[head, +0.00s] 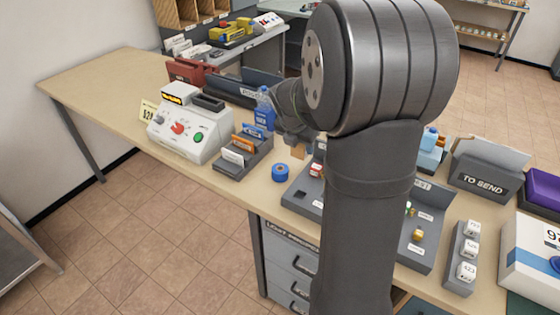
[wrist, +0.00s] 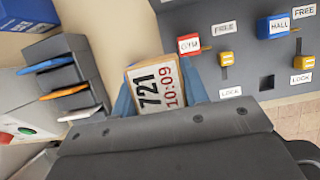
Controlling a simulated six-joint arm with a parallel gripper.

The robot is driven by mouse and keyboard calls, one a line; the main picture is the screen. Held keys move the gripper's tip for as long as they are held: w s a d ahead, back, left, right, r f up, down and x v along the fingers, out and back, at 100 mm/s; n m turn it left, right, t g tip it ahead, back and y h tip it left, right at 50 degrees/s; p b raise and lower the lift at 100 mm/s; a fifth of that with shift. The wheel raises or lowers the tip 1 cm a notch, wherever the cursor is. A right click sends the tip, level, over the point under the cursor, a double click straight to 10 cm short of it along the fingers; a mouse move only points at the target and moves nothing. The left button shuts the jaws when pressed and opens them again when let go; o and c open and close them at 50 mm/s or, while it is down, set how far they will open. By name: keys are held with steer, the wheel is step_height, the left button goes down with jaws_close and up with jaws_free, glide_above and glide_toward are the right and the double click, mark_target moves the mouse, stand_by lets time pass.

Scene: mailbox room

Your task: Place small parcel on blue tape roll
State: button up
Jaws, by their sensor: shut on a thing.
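The small parcel (wrist: 155,86) is a brown box with a white label reading 721 and 10:09. It sits between the blue fingers of my gripper (wrist: 160,93), which is shut on it. In the head view, a small tan part of the parcel (head: 298,152) shows below my gripper (head: 298,143), just above the table and slightly right of and behind the blue tape roll. The blue tape roll (head: 280,172) lies flat on the table near its front edge, with nothing on it. I do not see the roll in the wrist view.
Left of the roll stands a grey rack (head: 243,158) with coloured cards, then a white button box (head: 190,128). Right of it is a grey switch panel (head: 302,190), partly behind my arm. Bare table surrounds the roll closely.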

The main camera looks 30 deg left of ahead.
steer(key=a+f, duration=0.1)
steer(key=a, duration=0.1)
steer(key=a+f, duration=0.1)
steer(key=a, duration=0.1)
steer(key=s+a+f, duration=0.1)
steer(key=a+f, duration=0.1)
steer(key=shift+a, duration=0.2)
steer(key=shift+f, duration=1.95)
steer(key=shift+f, duration=0.1)
steer(key=o, duration=1)
steer(key=v, duration=1.2)
